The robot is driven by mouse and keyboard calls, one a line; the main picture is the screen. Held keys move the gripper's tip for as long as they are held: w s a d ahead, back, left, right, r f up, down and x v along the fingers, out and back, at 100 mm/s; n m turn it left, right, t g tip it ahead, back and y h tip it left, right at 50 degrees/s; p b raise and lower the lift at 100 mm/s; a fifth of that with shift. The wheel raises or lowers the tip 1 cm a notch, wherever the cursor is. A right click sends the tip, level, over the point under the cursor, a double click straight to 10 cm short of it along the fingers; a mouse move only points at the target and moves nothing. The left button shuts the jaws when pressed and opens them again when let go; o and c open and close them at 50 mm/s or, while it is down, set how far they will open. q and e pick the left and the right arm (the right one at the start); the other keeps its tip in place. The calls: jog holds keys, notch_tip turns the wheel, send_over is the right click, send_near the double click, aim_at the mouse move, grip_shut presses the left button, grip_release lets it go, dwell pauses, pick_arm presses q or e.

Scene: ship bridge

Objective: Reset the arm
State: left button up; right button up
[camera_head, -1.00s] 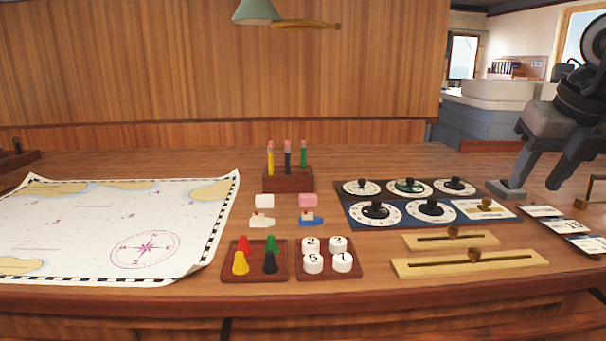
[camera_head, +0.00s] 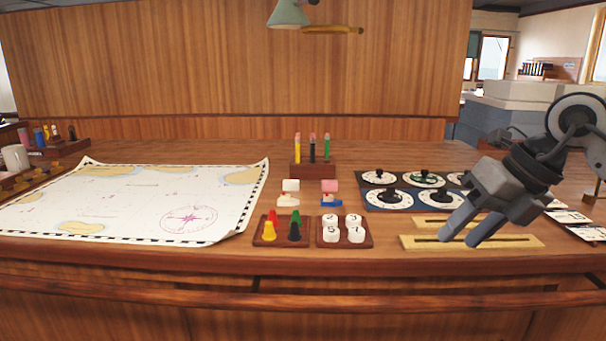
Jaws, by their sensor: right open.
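My right gripper (camera_head: 462,236) comes in from the right, dark grey, with its two fingers pointing down and to the left. It is open, and I see nothing between the fingers. My left gripper is not in view.
A sea chart (camera_head: 130,205) covers the left of the desk. Small trays with coloured pegs (camera_head: 283,241) and numbered white pieces (camera_head: 343,244) sit near the front. A pencil holder (camera_head: 313,171) stands behind. Cards (camera_head: 570,217) lie at the right. A mug (camera_head: 15,158) is far left.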

jog(key=s+a+f+m+t+y, duration=0.1)
jog(key=s+a+m+y, duration=0.1)
jog(key=a+y, duration=0.4)
jog(key=s+a+f+m+y, duration=0.2)
jog(key=a+y, duration=0.3)
jog(key=a, duration=0.3)
jog(key=s+a+f+m+t+y, duration=0.1)
jog(key=a+m+y, duration=0.2)
jog(key=a+y, duration=0.3)
jog(key=d+f+m+t+h, duration=0.3)
jog(key=f+m+t+h, duration=0.4)
jog(key=m, duration=0.4)
jog(key=d+f+m+t+h, duration=0.3)
jog(key=f+m+t+h, duration=0.2)
jog(key=f+m+h, duration=0.45)
jog(key=s+d+f+m+g+h, duration=0.1)
jog(key=s+f+m+g, duration=0.5)
jog(key=s+f, duration=0.5)
notch_tip(320, 180, down, 2)
jog(key=shift+s+f+m+g+p, duration=0.1)
jog(key=shift+s+m+g+p, duration=0.3)
jog(key=shift+m, duration=0.45)
